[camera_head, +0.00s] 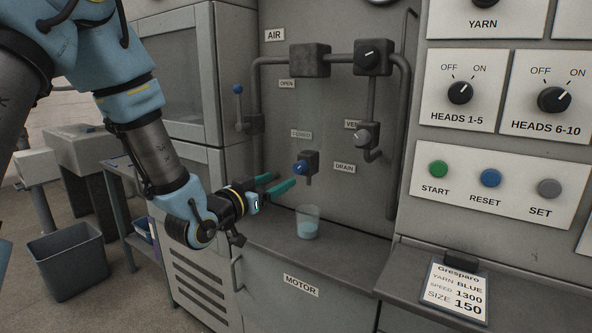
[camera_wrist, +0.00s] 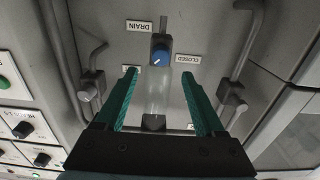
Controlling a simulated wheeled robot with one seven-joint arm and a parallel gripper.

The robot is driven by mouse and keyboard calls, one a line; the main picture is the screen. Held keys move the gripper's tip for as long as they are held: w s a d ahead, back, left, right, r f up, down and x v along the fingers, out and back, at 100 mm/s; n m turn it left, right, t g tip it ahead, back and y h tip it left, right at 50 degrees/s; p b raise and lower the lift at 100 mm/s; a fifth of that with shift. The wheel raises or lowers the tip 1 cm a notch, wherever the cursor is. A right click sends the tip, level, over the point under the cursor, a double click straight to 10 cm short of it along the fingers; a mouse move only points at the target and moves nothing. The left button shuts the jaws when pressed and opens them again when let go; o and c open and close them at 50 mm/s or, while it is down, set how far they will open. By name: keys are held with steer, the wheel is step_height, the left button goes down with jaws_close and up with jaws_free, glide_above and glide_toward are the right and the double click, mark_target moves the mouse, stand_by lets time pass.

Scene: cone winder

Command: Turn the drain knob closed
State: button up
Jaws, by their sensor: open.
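The drain knob (camera_head: 301,168) is a small blue knob on a dark fitting on the grey panel, left of the DRAIN label (camera_head: 344,168). In the wrist view the knob (camera_wrist: 161,56) appears upside down, its white mark slanting to the lower left. The CLOSED label (camera_wrist: 194,59) is to its right there, DRAIN to its left. My gripper (camera_head: 281,180) is open and empty, its teal fingers just in front and to the left of the knob in the head view. In the wrist view the knob lies beyond and between the fingertips (camera_wrist: 160,73), apparently untouched.
A clear cup (camera_head: 308,222) with pale blue liquid stands on the ledge below the knob. A translucent bowl (camera_wrist: 158,93) hangs above it. Pipes, a blue-tipped lever (camera_head: 238,89) and a grey vent knob (camera_head: 362,136) surround the spot. A button panel (camera_head: 497,185) is to the right.

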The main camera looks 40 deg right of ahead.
mark_target(297, 170)
steer(key=p+x, duration=0.2)
steer(key=x, duration=0.7)
steer(key=shift+w+p, duration=0.1)
steer(key=shift+p, duration=0.25)
jaws_close()
